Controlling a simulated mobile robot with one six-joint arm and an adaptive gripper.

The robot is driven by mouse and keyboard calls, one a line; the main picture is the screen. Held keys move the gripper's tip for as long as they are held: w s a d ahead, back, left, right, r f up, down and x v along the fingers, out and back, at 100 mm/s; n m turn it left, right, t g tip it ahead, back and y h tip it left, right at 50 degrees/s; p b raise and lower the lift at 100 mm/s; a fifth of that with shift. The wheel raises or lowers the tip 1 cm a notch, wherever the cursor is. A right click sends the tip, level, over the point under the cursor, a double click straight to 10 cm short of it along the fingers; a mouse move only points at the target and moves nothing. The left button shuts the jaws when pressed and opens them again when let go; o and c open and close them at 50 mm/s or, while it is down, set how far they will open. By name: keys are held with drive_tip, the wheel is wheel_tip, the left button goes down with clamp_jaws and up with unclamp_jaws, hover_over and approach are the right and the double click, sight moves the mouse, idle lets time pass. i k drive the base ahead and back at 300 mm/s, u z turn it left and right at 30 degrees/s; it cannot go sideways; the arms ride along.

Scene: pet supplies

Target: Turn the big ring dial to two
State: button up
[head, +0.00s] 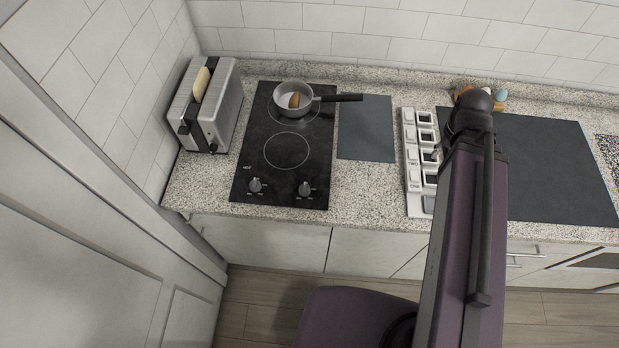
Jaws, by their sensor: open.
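A black cooktop (260,167) is set in the speckled counter at the left. It has a rear ring (318,117), partly under a grey pan (282,112), and a bare front ring (286,151). The rear ring looks the wider of the two. Two dark dials stand at the front edge, a left dial (255,185) and a right dial (305,189). Their marks are too small to read, so I cannot tell their settings or which dial serves which ring. My gripper is not in view; only my purple arm shows, to the right of the cooktop.
A toaster (222,99) with bread stands left of the cooktop. The pan holds a brown item, and its handle (340,98) points right. A grey mat (366,128), a white compartmented rack (412,170) and a dark mat (560,165) lie to the right.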

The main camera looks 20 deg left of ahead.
sight(304, 190)
drive_tip(key=u, duration=0.2)
drive_tip(key=k, duration=1)
drive_tip(key=u, duration=0.75)
